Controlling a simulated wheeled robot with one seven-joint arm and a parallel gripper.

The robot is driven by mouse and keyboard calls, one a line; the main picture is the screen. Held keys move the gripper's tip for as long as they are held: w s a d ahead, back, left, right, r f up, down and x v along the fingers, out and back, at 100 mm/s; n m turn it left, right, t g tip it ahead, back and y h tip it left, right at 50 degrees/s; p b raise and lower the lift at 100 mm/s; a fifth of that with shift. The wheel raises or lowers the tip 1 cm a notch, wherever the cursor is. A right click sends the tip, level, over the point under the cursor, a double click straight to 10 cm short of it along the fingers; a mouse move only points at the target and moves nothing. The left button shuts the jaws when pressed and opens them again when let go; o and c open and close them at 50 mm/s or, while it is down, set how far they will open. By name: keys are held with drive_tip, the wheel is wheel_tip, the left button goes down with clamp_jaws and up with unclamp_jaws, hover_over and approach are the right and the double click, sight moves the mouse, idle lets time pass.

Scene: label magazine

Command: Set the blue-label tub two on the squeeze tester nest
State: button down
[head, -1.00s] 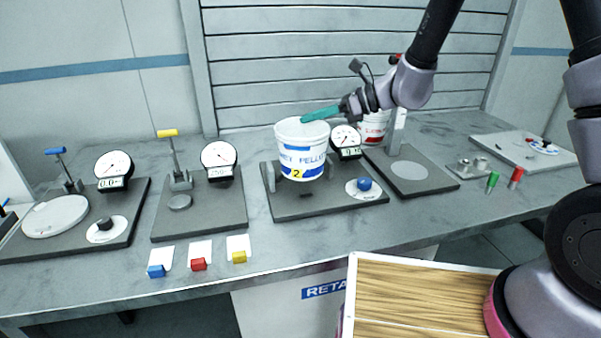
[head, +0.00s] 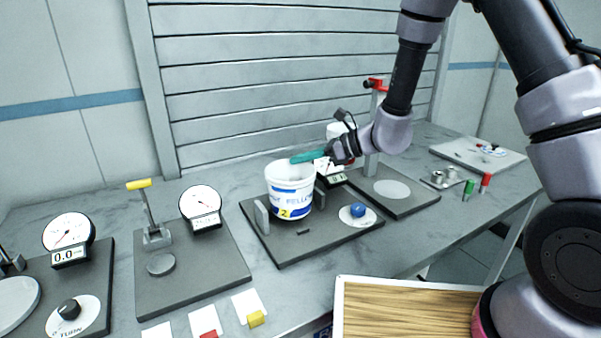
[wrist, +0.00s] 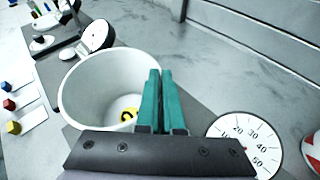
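The blue-label tub two (head: 290,192) is a white open bucket with a blue band and a yellow "2". It is upright between the two grey jaws of the squeeze tester (head: 350,234), which has a dark base and a blue knob. I cannot tell whether the tub's bottom touches the nest, which is hidden under it. My gripper (head: 305,157), with teal fingers, reaches in from the right and is shut on the tub's rim. In the wrist view, the fingers (wrist: 162,98) are close together at the right side of the tub (wrist: 90,95).
The tester's dial (wrist: 245,140) stands close by my fingers. A lever station (head: 190,265) is to the left. Coloured blocks lie along the front edge.

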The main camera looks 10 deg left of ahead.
sight(301, 168)
drive_tip(key=shift+f, duration=1.7)
drive_tip(key=c, duration=1.1)
unclamp_jaws()
drive_tip(key=shift+o, duration=0.2)
